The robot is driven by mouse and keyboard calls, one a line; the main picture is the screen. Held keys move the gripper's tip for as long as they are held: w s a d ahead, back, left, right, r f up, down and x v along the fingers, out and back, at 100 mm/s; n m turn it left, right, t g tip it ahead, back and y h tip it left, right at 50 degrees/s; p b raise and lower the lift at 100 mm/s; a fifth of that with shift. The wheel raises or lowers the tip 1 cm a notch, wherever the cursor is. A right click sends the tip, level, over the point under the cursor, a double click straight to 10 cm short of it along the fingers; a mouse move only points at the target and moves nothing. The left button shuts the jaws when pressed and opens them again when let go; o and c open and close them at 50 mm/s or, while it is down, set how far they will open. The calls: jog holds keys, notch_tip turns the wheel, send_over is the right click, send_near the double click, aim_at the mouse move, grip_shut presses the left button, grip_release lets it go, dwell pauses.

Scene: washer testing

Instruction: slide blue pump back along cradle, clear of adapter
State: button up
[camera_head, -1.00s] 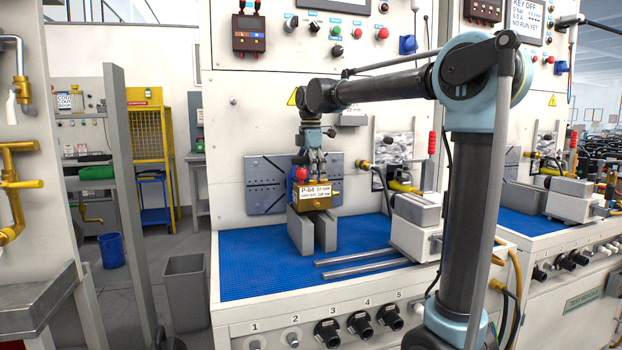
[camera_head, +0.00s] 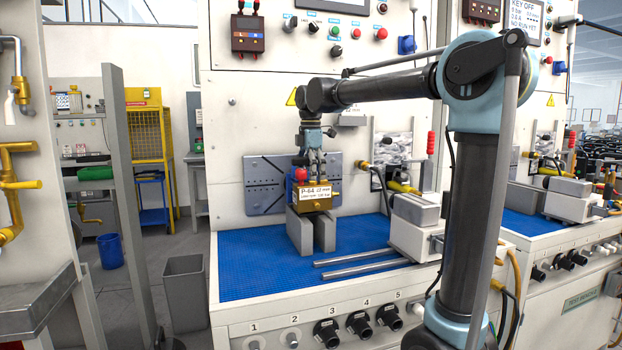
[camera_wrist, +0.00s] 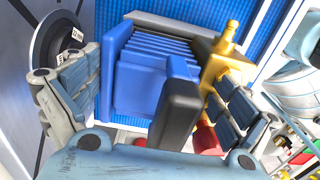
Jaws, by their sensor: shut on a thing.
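The blue pump (camera_wrist: 150,75) lies between my gripper's two fingers in the wrist view, with a ribbed blue body and a black block. My gripper (camera_wrist: 155,85) is shut on it. A brass fitting (camera_wrist: 218,60) and a red knob (camera_wrist: 205,138) sit at its right side. In the head view the pump's brass end with a "P-64" label (camera_head: 313,194) faces the camera, upon the grey cradle (camera_head: 301,232). My gripper (camera_head: 313,165) reaches down behind it. A dark round port, apparently the adapter (camera_wrist: 60,40), is at the left; my finger partly hides any gap to the pump.
A dark mounting plate (camera_head: 262,185) is on the panel behind the cradle. Two metal rails (camera_head: 365,268) lie on the blue mat (camera_head: 245,275), with a grey and white unit (camera_head: 415,225) to the right. The mat left of the cradle is clear.

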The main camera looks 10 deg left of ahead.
jog(key=shift+s+d+f, duration=0.1)
jog(key=shift+s+d, duration=0.3)
jog(key=shift+s, duration=0.45)
jog(key=shift+s+d+f, duration=0.1)
jog(key=shift+s+d, duration=0.3)
jog(key=shift+s, duration=0.4)
jog(key=o, duration=1.7)
jog(key=shift+w+r, duration=0.1)
